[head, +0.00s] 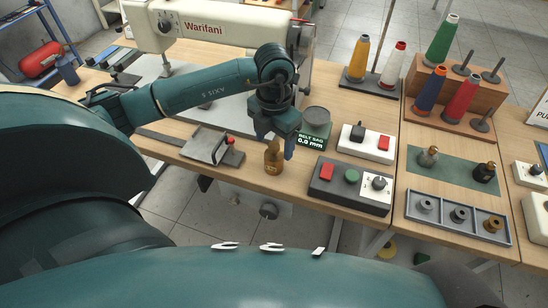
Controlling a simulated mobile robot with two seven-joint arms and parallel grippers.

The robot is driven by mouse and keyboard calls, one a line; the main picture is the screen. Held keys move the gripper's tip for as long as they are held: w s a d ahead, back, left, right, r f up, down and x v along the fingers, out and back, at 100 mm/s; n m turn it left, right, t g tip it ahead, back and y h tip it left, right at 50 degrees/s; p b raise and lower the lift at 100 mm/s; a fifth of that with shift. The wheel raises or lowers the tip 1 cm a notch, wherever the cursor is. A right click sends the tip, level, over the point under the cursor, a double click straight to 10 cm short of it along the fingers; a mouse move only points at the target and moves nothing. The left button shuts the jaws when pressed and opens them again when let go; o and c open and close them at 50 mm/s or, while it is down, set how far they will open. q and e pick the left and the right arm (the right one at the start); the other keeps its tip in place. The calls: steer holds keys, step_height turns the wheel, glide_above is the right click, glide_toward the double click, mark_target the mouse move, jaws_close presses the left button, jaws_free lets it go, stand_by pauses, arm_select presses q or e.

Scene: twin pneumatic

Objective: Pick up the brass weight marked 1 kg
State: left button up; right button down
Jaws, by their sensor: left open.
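A brass weight (274,161) with a knob on top stands upright near the front edge of the wooden bench. Any marking on it is too small to read. My left gripper (276,142) is open and points down at this weight, its fingers to either side of the knob in the picture. I cannot tell whether they touch it. Two more knobbed weights stand on a green mat to the right: a greyish-brass one (428,157) and a dark one (485,172). Their markings are not readable. My right gripper is not in view.
A grey control box (322,188) with red and green buttons lies right of the brass weight. A metal plate fixture (206,146) is left. A sewing machine (215,30) and thread cones (358,60) stand farther back.

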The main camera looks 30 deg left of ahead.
mark_target(274, 157)
arm_select(q)
steer(key=shift+f, duration=2)
steer(key=shift+c, duration=0.6)
jaws_close()
steer(key=shift+w+r, duration=0.1)
steer(key=shift+r, duration=0.05)
